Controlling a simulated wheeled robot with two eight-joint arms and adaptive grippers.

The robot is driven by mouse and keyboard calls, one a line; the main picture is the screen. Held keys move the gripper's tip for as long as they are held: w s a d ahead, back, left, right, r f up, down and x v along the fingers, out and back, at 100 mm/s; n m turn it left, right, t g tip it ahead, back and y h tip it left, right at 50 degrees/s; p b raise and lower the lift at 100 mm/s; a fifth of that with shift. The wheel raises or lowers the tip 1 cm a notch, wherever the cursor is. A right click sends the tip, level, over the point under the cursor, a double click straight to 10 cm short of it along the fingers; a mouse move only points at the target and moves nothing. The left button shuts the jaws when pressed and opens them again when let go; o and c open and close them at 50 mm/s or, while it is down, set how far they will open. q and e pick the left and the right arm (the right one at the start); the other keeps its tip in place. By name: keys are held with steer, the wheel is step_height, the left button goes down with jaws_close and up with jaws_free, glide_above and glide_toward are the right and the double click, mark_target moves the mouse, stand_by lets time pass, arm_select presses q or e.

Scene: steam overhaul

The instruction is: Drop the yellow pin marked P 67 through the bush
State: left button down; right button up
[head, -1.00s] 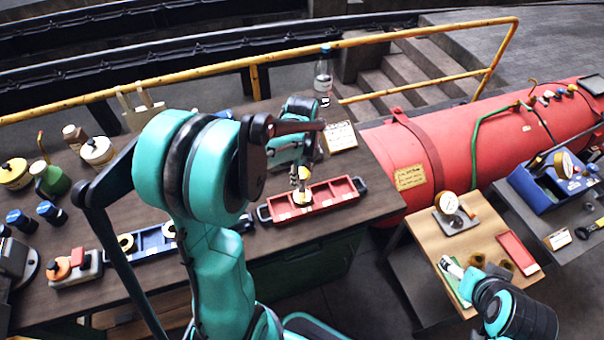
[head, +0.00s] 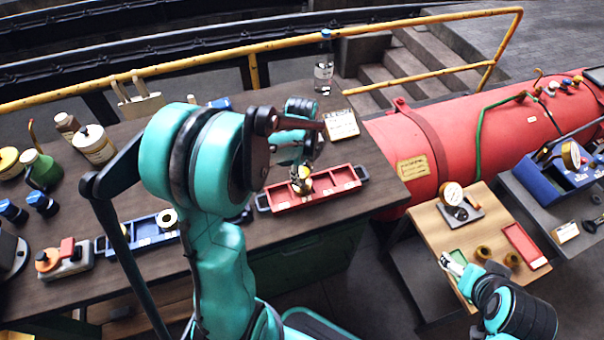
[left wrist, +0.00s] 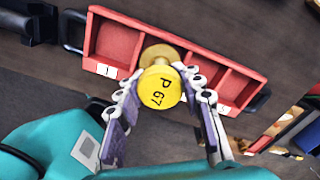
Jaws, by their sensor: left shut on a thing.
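The yellow pin marked P 67 (left wrist: 160,87) is gripped between the fingertips of my left gripper (left wrist: 158,84), its round marked head facing the left wrist camera. A brass bush (left wrist: 158,53) shows partly behind the pin's head, at the second compartment of the red tray (left wrist: 100,13). The pin's shank is hidden, so I cannot tell whether it is in the bush. In the head view the pin (head: 303,185) is over the same tray (head: 335,197).
A blue tray (head: 145,240) with brass rings lies left on the dark bench. A clear bottle (head: 323,75) and a note card (head: 341,124) stand behind the red tray. A red boiler (head: 480,140) is right. The wooden table (head: 490,215) holds a gauge and brass bushes.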

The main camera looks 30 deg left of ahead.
arm_select(q)
steer(key=c, duration=0.9)
jaws_free()
steer(key=shift+r, duration=0.1)
step_height(320, 180, up, 12)
stand_by(0.3)
steer(key=s+d+f+n+t+b, duration=0.5)
steer(key=s+d+n, duration=0.5)
steer(key=n, duration=0.9)
steer(key=shift+s+d+f+t, duration=0.3)
steer(key=shift+s+f+t, duration=0.25)
steer(key=shift+t, duration=0.45)
